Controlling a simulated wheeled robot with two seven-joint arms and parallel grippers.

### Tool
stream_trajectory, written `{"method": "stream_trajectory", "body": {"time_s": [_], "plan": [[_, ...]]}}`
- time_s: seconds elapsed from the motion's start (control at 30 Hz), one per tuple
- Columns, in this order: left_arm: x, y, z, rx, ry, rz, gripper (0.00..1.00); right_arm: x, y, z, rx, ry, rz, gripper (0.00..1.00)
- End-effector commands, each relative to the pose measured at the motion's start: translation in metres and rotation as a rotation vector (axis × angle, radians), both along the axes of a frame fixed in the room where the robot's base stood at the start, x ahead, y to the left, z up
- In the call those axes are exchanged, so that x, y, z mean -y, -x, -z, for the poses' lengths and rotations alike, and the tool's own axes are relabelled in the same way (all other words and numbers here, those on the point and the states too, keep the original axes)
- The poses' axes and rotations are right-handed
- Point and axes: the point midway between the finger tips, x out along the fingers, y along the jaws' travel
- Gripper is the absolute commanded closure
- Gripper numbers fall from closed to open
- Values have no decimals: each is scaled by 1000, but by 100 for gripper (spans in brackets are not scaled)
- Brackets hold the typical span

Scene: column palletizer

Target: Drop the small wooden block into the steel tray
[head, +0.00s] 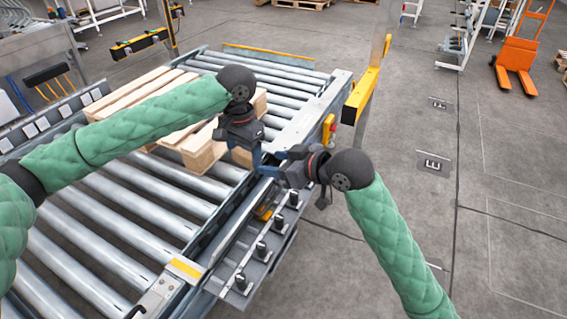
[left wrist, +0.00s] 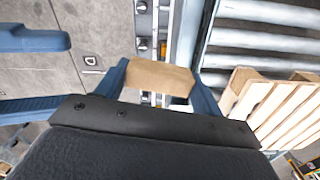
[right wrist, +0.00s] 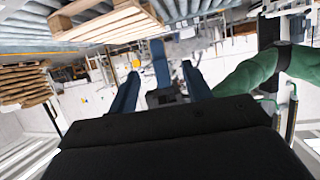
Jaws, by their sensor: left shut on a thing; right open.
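The small wooden block (left wrist: 160,77) is a plain tan piece held between the two blue fingers of my left gripper (left wrist: 162,84) in the left wrist view. In the head view my left gripper (head: 257,158) is over the conveyor's right side rail. My right gripper (head: 274,163) is close beside it, open and empty; its spread fingers show in the right wrist view (right wrist: 160,88). The steel tray appears to be the narrow grey shelf (head: 262,270) along the conveyor's near right side, below the grippers. Several black upright pieces stand along it.
A wooden pallet (head: 201,150) lies on the roller conveyor (head: 110,255), left of the grippers. A yellow-topped post (head: 362,95) stands at the conveyor's right edge. Grey floor to the right is open, with an orange pallet truck (head: 517,62) farther back.

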Motion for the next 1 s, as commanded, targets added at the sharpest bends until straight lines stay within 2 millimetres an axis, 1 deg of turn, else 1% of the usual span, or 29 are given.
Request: {"method": "stream_trajectory", "body": {"time_s": [0.03,0.2,0.4,0.5,0.7,1.0], "plan": [[0,0,0,0,0,0,54,-7,-4,3,-2,-3,-2,51],[0,0,0,0,0,0,54,-27,-21,14,-2,-1,0,51],[0,0,0,0,0,0,54,-49,-38,25,0,-2,-1,51],[0,0,0,0,0,0,54,-57,-45,30,-1,-1,-1,51],[0,0,0,0,0,0,54,-66,-53,35,-1,1,0,51],[0,0,0,0,0,0,54,-68,-54,36,0,1,0,51]]}}
